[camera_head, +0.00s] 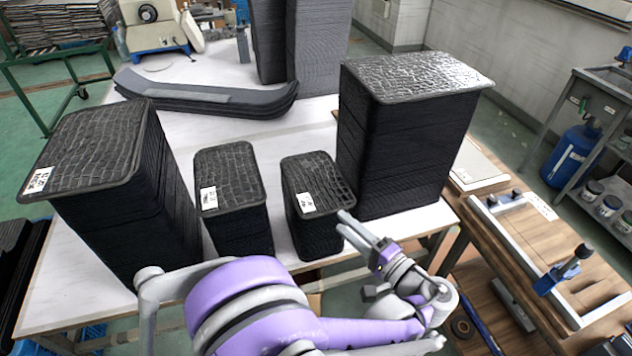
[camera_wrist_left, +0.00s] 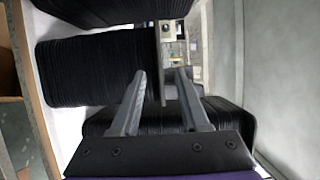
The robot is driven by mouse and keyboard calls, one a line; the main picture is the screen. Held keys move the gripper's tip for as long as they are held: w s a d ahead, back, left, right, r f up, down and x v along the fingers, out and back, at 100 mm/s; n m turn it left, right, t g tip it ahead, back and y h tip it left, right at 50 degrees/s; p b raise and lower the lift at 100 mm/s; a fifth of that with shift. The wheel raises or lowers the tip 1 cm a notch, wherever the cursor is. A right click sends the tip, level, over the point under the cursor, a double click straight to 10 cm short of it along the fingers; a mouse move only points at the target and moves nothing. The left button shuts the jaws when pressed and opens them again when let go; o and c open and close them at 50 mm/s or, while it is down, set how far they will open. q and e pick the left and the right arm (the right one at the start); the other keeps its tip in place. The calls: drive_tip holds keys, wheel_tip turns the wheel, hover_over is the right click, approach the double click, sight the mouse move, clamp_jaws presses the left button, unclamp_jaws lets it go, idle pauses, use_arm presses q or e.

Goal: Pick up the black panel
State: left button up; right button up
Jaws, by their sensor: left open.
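Black panels with a crackled top are piled in several stacks on the white table. The small stack (camera_head: 318,185) nearest my left gripper has a white label on its top panel. My left gripper (camera_head: 342,221) is open at that stack's front right corner, close to top-panel height. In the left wrist view the stack lies sideways (camera_wrist_left: 90,72), and its top panel's edge (camera_wrist_left: 158,62) lines up with the gap between the open fingers (camera_wrist_left: 160,73). I cannot tell whether the fingers touch it. My right gripper is not in view.
A taller stack (camera_head: 408,135) stands close on the right. Another small stack (camera_head: 230,185) and a large one (camera_head: 130,200) stand to the left. Curved black panels (camera_head: 205,95) lie behind. A wooden workbench (camera_head: 520,255) is at right.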

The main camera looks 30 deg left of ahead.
sight(331, 212)
use_arm(q)
drive_tip(key=x, duration=0.4)
drive_tip(key=shift+w+a+p, duration=0.15)
drive_tip(key=shift+a+p, duration=0.15)
drive_tip(key=shift+c, duration=0.3)
clamp_jaws()
